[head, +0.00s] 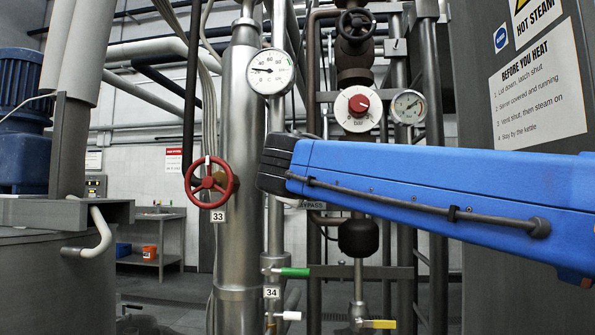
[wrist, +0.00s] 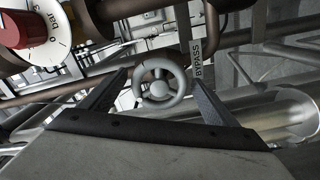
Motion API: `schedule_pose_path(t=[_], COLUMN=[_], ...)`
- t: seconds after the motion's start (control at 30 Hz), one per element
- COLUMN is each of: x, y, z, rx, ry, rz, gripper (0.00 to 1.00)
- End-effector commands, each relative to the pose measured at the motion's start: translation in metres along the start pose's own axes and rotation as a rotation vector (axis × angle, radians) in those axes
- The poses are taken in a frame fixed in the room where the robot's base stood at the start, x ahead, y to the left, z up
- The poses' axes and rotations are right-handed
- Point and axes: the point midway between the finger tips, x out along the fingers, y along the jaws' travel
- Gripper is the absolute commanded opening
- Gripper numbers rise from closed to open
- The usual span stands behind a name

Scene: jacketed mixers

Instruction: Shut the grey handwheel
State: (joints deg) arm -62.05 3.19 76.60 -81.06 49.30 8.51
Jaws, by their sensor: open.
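The grey handwheel (wrist: 159,91), with a round hub and spokes, shows in the middle of the wrist view, beside a BYPASS label (wrist: 197,61). My gripper (wrist: 160,80) is open, with one dark finger on each side of the wheel in that picture. No contact between fingers and rim is clear, and I cannot tell how far off the wheel is. In the head view my blue arm covers the wheel and my fingers; only part of the BYPASS label (head: 314,205) shows below the arm.
A red handwheel (head: 210,182) tagged 33 is on the steel pipe to the left. A green-handled valve (head: 294,272) and a yellow-handled valve (head: 379,324) sit lower. A red knob with a white dial (head: 358,104) and gauges (head: 270,71) stand above my arm. Pipes crowd the area.

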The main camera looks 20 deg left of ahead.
Motion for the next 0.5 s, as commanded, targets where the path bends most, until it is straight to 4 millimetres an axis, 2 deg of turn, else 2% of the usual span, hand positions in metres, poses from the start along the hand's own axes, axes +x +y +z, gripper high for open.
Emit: schedule_pose_path(t=[0.5], x=[0.0000], y=[0.0007], z=[0.0002], rx=[-0.444], ry=[0.000], rz=[0.000], gripper=[0.82])
